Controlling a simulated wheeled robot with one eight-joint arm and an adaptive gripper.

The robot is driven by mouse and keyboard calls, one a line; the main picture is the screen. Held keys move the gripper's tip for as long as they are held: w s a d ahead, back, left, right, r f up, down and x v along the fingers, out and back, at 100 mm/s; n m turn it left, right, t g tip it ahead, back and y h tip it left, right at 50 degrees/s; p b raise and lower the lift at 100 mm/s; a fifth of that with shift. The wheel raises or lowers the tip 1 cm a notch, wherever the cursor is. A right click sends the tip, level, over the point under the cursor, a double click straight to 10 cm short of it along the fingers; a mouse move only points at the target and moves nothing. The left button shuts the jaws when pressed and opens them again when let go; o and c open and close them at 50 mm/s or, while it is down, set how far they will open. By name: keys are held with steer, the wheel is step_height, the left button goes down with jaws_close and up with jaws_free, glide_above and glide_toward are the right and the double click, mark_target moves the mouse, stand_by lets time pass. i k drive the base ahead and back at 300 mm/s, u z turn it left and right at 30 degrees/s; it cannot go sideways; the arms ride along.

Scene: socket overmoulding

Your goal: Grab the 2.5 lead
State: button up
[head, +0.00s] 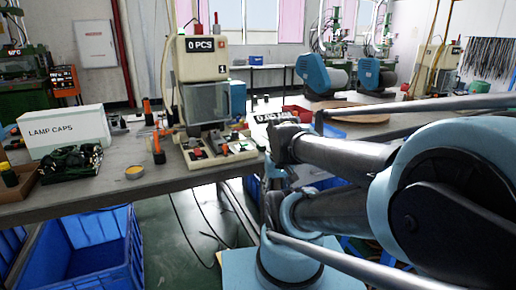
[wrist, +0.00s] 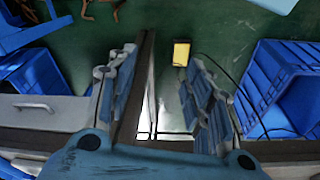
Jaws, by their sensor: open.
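I cannot pick out the 2.5 lead for certain in either view. A dark green and black tangled pile (head: 72,158) lies on the left bench in front of a white box; I cannot tell whether it holds leads. In the wrist view my gripper (wrist: 160,95) is open, its two blue-grey ridged fingers apart with nothing held between them. It points down over the green floor and a dark bar. In the head view my arm reaches in from the right, and its far end is beside the bench's right part.
The white LAMP CAPS box (head: 65,130) and a moulding machine (head: 204,85) stand on the grey bench (head: 110,185). Orange-and-black upright tools (head: 158,148) stand between them. Blue crates (head: 92,250) are below the bench. A yellow object (wrist: 181,54) shows beyond the fingers.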

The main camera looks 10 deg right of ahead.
mark_target(260, 146)
steer(key=z, duration=0.7)
steer(key=k, duration=0.35)
steer(key=u, duration=0.05)
